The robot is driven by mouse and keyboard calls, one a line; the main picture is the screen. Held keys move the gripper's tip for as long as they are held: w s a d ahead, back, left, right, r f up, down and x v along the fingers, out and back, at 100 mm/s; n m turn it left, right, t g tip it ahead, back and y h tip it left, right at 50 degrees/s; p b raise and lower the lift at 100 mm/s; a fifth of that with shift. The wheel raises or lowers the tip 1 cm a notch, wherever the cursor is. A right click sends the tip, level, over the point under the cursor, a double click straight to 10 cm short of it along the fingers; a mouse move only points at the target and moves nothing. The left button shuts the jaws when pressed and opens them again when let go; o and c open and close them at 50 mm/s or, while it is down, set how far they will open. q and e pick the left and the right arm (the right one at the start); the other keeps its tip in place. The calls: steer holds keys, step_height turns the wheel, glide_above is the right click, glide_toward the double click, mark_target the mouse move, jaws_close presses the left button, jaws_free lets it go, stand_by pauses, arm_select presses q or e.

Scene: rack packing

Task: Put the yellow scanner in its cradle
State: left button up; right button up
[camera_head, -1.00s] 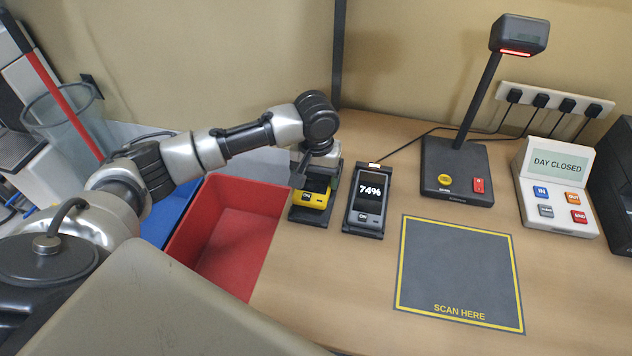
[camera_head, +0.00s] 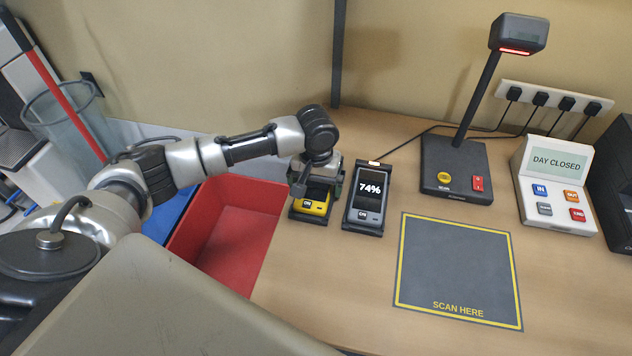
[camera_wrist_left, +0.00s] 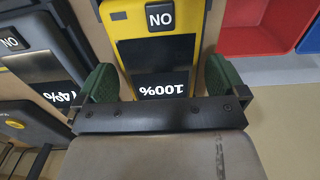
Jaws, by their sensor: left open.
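The yellow scanner (camera_head: 313,207) lies in its dark cradle (camera_head: 309,218), beside the red bin. My right gripper is not in view.
A grey scanner (camera_head: 368,200) showing 74% sits in a dark cradle close on the right. A red bin (camera_head: 225,240) is on the left. A lamp-like stand (camera_head: 455,180), a scan mat (camera_head: 458,265) and a button terminal (camera_head: 555,195) are further right.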

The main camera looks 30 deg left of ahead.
mark_target(316, 185)
arm_select(q)
step_height(316, 185, up, 12)
steer(key=b, duration=0.1)
stand_by(0.4)
stand_by(0.4)
